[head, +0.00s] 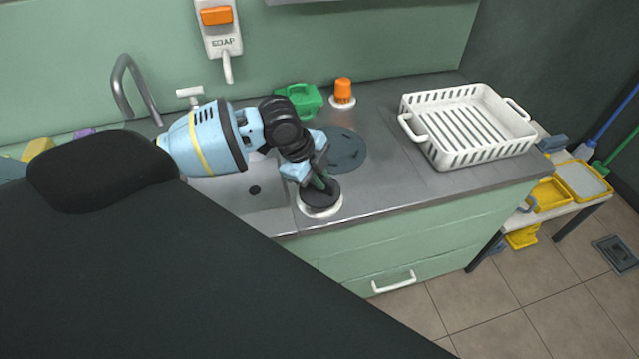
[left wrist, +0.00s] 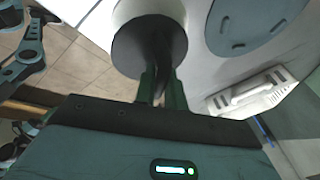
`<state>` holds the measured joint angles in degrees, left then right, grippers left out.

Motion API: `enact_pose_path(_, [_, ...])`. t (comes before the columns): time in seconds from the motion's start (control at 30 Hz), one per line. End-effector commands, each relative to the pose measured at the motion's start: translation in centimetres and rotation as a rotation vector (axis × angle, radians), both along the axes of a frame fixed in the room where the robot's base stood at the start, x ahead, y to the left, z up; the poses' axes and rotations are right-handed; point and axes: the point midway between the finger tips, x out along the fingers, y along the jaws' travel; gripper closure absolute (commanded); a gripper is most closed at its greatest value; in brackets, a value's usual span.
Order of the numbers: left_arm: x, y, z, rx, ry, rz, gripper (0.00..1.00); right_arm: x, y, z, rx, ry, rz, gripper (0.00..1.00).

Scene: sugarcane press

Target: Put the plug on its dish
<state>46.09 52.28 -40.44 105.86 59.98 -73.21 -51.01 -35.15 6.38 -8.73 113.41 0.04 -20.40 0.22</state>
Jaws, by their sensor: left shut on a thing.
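The plug is a dark disc with an upright grip (head: 318,196). It also shows in the left wrist view (left wrist: 135,50). My left gripper (head: 322,182) is shut on the plug's grip, and its fingers also show in the left wrist view (left wrist: 162,88). The white round dish (head: 321,213) is directly under the plug, at the counter's front edge right of the sink; its rim shows around the disc. I cannot tell whether the plug touches the dish or is just above it. My right gripper is not in view.
A dark round plate (head: 346,150) lies flush in the counter behind the dish. A green caddy (head: 297,98) and an orange item on a white base (head: 342,94) stand at the back. A white slotted basket (head: 468,124) stands right. The sink (head: 255,205) is left.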

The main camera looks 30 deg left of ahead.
Motion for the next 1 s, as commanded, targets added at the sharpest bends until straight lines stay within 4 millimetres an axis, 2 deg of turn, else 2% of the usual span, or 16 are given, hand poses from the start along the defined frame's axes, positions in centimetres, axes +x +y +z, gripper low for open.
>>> enact_pose_path(0.1, [0.7, 0.6, 0.0, -0.001, 0.000, 0.004, 1.00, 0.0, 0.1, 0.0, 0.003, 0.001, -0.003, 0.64])
enact_pose_path(0.37, [0.6, 0.5, -3.4, -0.001, 0.000, 0.002, 1.00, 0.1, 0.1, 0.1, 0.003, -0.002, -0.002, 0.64])
enact_pose_path(0.77, [0.6, 0.5, -3.9, 0.001, -0.001, 0.001, 1.00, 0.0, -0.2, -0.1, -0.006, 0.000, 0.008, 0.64])
enact_pose_path(0.8, [0.6, 0.5, -3.8, 0.001, -0.002, 0.001, 0.83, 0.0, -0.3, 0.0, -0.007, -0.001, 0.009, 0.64])
enact_pose_path(0.93, [0.6, 0.5, -3.8, 0.001, -0.002, 0.001, 0.66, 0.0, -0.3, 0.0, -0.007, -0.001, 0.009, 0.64])
enact_pose_path(1.0, [0.6, 0.5, -3.8, 0.001, -0.002, 0.001, 0.66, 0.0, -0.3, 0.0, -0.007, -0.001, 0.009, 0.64])
